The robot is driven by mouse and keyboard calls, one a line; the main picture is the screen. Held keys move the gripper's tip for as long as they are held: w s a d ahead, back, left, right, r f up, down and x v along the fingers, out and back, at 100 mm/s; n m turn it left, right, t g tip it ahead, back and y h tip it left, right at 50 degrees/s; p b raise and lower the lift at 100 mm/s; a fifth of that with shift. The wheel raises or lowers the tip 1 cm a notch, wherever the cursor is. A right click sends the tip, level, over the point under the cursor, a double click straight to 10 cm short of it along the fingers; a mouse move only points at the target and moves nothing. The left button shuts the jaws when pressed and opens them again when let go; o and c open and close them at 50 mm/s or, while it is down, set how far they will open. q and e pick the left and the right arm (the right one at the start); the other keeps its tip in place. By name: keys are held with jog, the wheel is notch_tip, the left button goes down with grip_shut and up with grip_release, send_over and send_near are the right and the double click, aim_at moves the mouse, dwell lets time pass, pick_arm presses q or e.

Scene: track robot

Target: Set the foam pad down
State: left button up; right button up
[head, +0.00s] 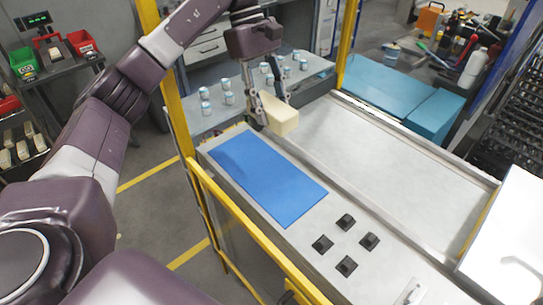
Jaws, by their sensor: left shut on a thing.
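The foam pad (281,116) is a pale cream block in the head view. My left gripper (271,112) is shut on it and holds it near the far end of the blue mat (268,177). The pad looks tilted, and I cannot tell whether it touches the metal surface below. The blue mat lies flat and bare on the grey worktop. My right gripper is not in view.
Several black blocks (346,267) stand on the worktop near the mat. A yellow rail (255,228) runs along the worktop's near side, with a yellow post (180,100) at left. Several small cans (229,98) stand on a table behind. The wide metal bed (385,160) is clear.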

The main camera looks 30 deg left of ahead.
pick_arm(q)
send_over(276, 168)
jog(key=a, duration=0.1)
notch_tip(276, 168, down, 6)
jog(key=f, duration=0.1)
jog(key=f+p, duration=0.1)
jog(key=f, duration=0.3)
jog(key=shift+w+a, duration=0.2)
jog(key=shift+a, duration=0.1)
notch_tip(276, 168, down, 4)
jog(key=shift+d+r+p, duration=0.1)
jog(key=shift+r+p, duration=0.1)
jog(key=shift+p, duration=0.65)
jog(key=shift+f, duration=0.25)
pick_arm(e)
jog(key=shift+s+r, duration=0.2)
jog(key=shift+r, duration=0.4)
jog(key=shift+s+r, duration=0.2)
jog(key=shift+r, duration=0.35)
pick_arm(q)
jog(key=shift+f+b, duration=0.2)
jog(key=shift+b, duration=0.15)
jog(key=o, duration=1.2)
jog(key=shift+o, duration=0.2)
jog(key=shift+r, duration=0.1)
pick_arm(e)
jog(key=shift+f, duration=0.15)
